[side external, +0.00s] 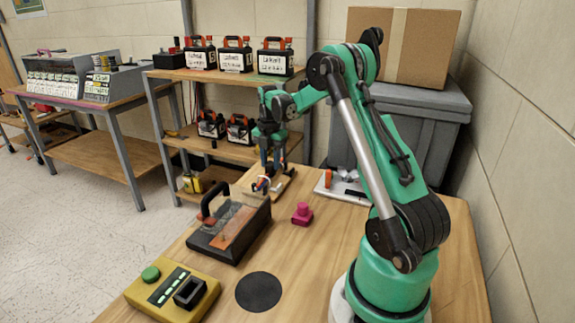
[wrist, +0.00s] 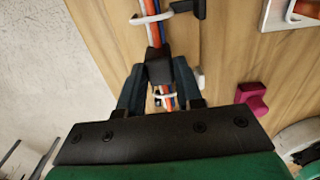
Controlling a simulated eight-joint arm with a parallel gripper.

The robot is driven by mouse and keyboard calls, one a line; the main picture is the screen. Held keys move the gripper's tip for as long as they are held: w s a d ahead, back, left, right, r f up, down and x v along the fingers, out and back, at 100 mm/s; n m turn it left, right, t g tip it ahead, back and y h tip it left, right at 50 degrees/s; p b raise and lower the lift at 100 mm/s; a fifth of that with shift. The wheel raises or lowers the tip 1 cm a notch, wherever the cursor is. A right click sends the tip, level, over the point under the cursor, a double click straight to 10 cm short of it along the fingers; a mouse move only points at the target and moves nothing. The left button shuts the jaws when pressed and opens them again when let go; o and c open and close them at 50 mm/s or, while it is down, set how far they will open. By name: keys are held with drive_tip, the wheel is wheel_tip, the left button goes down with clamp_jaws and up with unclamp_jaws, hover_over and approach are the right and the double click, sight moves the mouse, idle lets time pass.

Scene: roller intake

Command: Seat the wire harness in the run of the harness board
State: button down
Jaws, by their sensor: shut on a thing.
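The wire harness (wrist: 154,33) is a bundle of orange, white and blue wires with a black block on it. My gripper (wrist: 158,72) is shut on that black block, one dark finger on each side. Beyond the fingers, the wires run through a white clip (wrist: 151,18) at the top of the wrist view. More wire and another white piece (wrist: 164,98) show between the fingers. In the side view, my gripper (side external: 272,165) is low over the wooden harness board (side external: 284,184). I cannot tell how deep the wires sit, and the fingers hide part of the run.
A black box with a handle (side external: 232,228) stands in front of the board. A magenta block (side external: 302,214) is to the right, and a white tray (side external: 340,190) lies behind it. A yellow box with a green button (side external: 172,294) is at the front left. The table's left edge is close.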

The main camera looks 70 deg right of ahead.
drive_tip(key=shift+f, duration=0.65)
drive_tip(key=c, duration=0.9)
unclamp_jaws()
drive_tip(key=shift+r, duration=1.55)
drive_tip(key=o, duration=0.6)
drive_tip(key=shift+c, duration=0.2)
